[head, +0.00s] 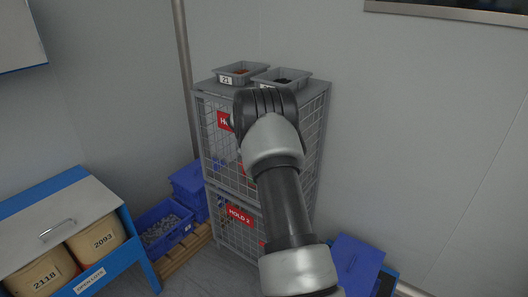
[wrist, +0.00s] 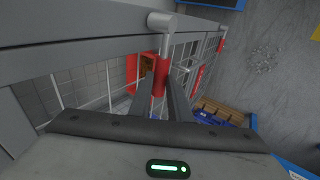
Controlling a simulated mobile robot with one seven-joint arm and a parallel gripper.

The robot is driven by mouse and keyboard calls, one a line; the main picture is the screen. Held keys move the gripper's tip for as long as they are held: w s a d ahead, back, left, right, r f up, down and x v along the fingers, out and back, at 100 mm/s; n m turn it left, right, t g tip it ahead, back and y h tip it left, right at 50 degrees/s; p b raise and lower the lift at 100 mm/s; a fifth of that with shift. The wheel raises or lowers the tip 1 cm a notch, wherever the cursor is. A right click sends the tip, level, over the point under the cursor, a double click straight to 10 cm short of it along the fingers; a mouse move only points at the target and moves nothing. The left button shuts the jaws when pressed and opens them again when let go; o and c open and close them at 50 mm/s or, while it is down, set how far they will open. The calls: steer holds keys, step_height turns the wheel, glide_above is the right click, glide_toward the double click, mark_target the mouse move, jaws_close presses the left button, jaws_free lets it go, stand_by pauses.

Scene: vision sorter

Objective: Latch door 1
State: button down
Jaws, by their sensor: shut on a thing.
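The wire-mesh cage (head: 218,154) stands against the wall in the head view. Its upper door carries a red sign (head: 224,121), mostly covered by my arm; only its first letters show, so I take this as door 1. In the wrist view my gripper (wrist: 162,88) is shut on a red grip sleeve (wrist: 161,72) of a grey latch rod (wrist: 162,22) with a rounded end, beside the grey cage frame (wrist: 80,27). My arm hides the gripper and this latch in the head view. I cannot tell whether the latch is engaged.
The lower door has a red "HOLD 2" sign (head: 239,215). Two grey bins, one marked 21 (head: 241,73), sit on the cage top. Blue crates (head: 163,228) stand left of it, and a blue bench (head: 66,183) with tubs is farther left. A blue container (head: 355,262) is at lower right.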

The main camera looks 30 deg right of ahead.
steer(key=shift+s+f, duration=0.1)
steer(key=shift+f, duration=0.15)
steer(key=c, duration=1.9)
jaws_free()
steer(key=shift+r, duration=0.1)
steer(key=v, duration=1.7)
steer(key=shift+w+a+r, duration=0.1)
steer(key=shift+w+a, duration=0.05)
steer(key=shift+w, duration=0.05)
